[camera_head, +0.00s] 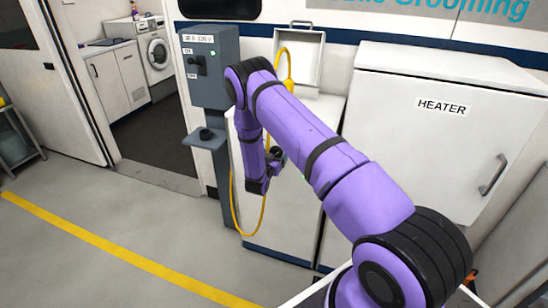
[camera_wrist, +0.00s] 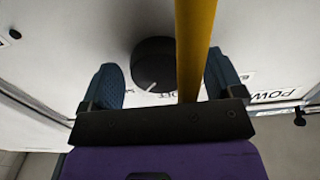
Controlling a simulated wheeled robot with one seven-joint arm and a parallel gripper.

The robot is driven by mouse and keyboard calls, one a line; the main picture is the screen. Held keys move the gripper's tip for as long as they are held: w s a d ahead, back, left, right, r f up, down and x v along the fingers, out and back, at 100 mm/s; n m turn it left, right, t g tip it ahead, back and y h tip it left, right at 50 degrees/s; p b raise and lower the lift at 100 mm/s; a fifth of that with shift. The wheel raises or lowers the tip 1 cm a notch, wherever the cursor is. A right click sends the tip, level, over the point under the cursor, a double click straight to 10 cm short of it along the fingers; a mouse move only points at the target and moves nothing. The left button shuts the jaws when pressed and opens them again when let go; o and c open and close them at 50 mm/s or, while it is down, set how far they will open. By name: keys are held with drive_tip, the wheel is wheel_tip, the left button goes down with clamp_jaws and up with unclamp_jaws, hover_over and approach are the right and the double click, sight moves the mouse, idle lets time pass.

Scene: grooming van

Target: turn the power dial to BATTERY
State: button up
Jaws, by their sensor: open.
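The black round power dial (camera_wrist: 151,66) sits on a white panel in the wrist view, with a white pointer line on its lower edge. My gripper (camera_wrist: 163,68) is open, with one blue finger left of the dial and one to its right. A gap shows between the left finger and the dial; contact on either side is unclear. A power label (camera_wrist: 278,95) reads upside down at right; the position labels near the dial are mostly hidden. In the head view my gripper (camera_head: 262,182) is low before the white cabinet (camera_head: 285,205).
A yellow cable (camera_wrist: 193,45) crosses in front, between the dial and the right finger. In the head view it hangs in a loop (camera_head: 264,215) by the cabinet. A grey switch box (camera_head: 207,68) on a post stands left, the HEATER cabinet (camera_head: 440,145) right. Floor at left is clear.

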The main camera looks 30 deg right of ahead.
drive_tip(key=shift+c, duration=0.5)
drive_tip(key=c, duration=0.8)
drive_tip(key=shift+n, duration=0.3)
drive_tip(key=n, duration=0.2)
drive_tip(key=shift+n, duration=0.4)
drive_tip(key=n, duration=0.5)
drive_tip(key=shift+s, duration=0.1)
drive_tip(key=n, duration=0.5)
drive_tip(key=shift+d+r+n, duration=0.1)
drive_tip(key=shift+n, duration=2.1)
